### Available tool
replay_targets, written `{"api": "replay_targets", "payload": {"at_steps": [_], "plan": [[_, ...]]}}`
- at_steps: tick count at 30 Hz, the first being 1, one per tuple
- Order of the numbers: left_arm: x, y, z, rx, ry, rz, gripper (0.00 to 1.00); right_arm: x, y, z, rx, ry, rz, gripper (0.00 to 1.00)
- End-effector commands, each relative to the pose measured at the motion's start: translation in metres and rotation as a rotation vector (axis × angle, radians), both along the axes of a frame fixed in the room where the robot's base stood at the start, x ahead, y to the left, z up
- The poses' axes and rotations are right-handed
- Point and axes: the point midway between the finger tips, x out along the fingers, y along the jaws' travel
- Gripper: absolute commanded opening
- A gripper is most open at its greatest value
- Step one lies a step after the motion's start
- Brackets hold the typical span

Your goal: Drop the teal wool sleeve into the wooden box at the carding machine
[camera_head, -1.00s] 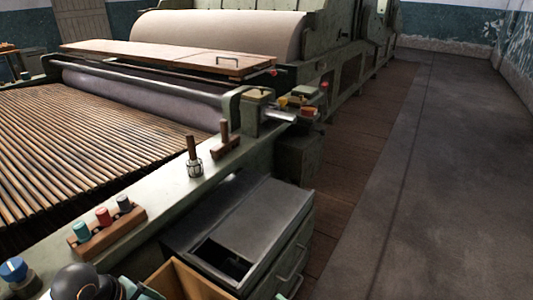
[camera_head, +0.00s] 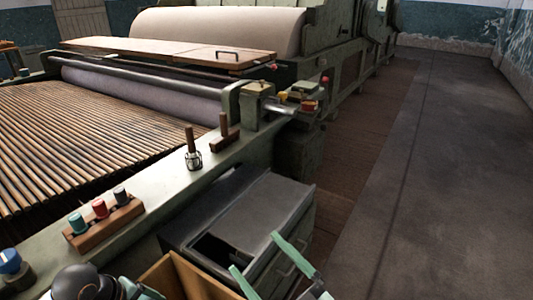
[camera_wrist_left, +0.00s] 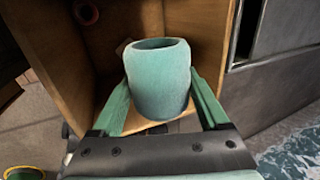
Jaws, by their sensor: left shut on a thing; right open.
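The teal wool sleeve (camera_wrist_left: 158,92), a hollow cylinder with its open end showing, is between the teal fingers of my left gripper (camera_wrist_left: 160,80). My left gripper is shut on it, over or within the mouth of the wooden box (camera_wrist_left: 52,50); the exact depth is unclear. In the head view the box (camera_head: 178,281) is at the bottom edge, largely cut off, with my left gripper (camera_head: 144,290) at its left side and the sleeve not clearly visible. My right gripper (camera_head: 257,255) is open and empty at the box's right, in front of the grey drawer cabinet.
A grey drawer cabinet (camera_head: 262,205) stands behind the box. A wooden rack (camera_head: 107,225) with teal, red and dark spools sits on the machine's rail at left. A blue knob (camera_head: 10,262) is nearby. The floor (camera_head: 430,210) at right is clear.

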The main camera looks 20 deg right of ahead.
Motion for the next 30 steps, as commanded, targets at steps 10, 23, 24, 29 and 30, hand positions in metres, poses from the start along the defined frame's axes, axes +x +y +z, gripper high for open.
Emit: {"api": "replay_targets", "payload": {"at_steps": [10,23,24,29,30], "plan": [[0.0,0.0,-0.012,0.0,0.0,0.0,0.47,-0.017,0.005,0.049,-0.003,-0.221,0.036,1.0],[0.0,0.0,-0.019,0.0,0.0,0.0,0.47,-0.038,0.009,0.085,-0.004,-0.396,0.069,1.0],[0.0,0.0,-0.019,0.0,0.0,0.0,0.47,-0.039,0.009,0.086,-0.004,-0.401,0.07,1.0],[0.0,0.0,-0.019,0.0,0.0,0.0,0.47,-0.04,0.009,0.087,-0.004,-0.407,0.07,1.0],[0.0,0.0,-0.019,0.0,0.0,0.0,0.47,-0.04,0.009,0.087,-0.004,-0.407,0.07,1.0]]}}
